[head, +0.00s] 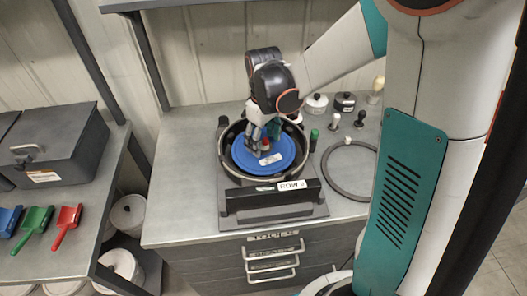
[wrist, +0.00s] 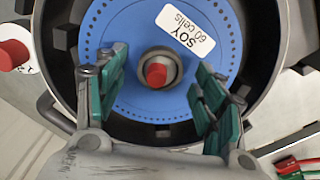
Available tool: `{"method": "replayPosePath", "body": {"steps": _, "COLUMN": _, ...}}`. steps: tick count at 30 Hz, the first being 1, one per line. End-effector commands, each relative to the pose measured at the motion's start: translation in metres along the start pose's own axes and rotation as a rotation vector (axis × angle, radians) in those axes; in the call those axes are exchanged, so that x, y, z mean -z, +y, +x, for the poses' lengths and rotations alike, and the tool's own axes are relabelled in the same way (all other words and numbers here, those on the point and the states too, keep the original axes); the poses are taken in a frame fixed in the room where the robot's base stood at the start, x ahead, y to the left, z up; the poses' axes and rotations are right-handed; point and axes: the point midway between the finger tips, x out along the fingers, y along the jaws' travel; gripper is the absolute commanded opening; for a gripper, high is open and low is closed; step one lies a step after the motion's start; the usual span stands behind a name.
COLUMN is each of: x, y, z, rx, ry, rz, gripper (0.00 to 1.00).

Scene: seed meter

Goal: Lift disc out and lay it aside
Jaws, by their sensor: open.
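The blue disc (head: 245,156) lies inside the round dark housing (head: 226,141) of the seed meter on the bench. In the wrist view the disc (wrist: 130,45) has a ring of small holes, a white label (wrist: 185,30) reading "SOY 60 cells", and a grey hub with a red tip (wrist: 157,74) at its centre. My gripper (wrist: 157,95) is open over the disc, one green-padded finger on each side of the hub. The fingers look apart from the hub. I cannot tell whether the fingertips touch the disc. My gripper (head: 262,145) partly hides the disc in the head view.
A dark ring (head: 327,180) lies on the bench right of the housing, with several small knobs and jars behind it. The left shelf holds a grey box (head: 62,145) and blue, green and red scoops (head: 37,226). Bare bench (head: 180,190) shows left of the meter.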

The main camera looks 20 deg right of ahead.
Motion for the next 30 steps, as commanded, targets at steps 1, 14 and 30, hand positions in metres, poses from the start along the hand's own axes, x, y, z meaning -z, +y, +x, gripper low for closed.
{"method": "replayPosePath", "body": {"steps": 1, "x": 0.0004, "y": 0.0, "z": 0.0083, "rx": 0.0, "ry": 0.0, "rz": 0.0, "gripper": 0.63}}
{"method": "replayPosePath", "body": {"steps": 14, "x": 0.0, "y": -0.0003, "z": 0.0116, "rx": 0.0, "ry": 0.0, "rz": 0.0, "gripper": 0.29}}
{"method": "replayPosePath", "body": {"steps": 30, "x": 0.0002, "y": -0.0002, "z": 0.0044, "rx": 0.0, "ry": 0.0, "rz": 0.0, "gripper": 0.17}}
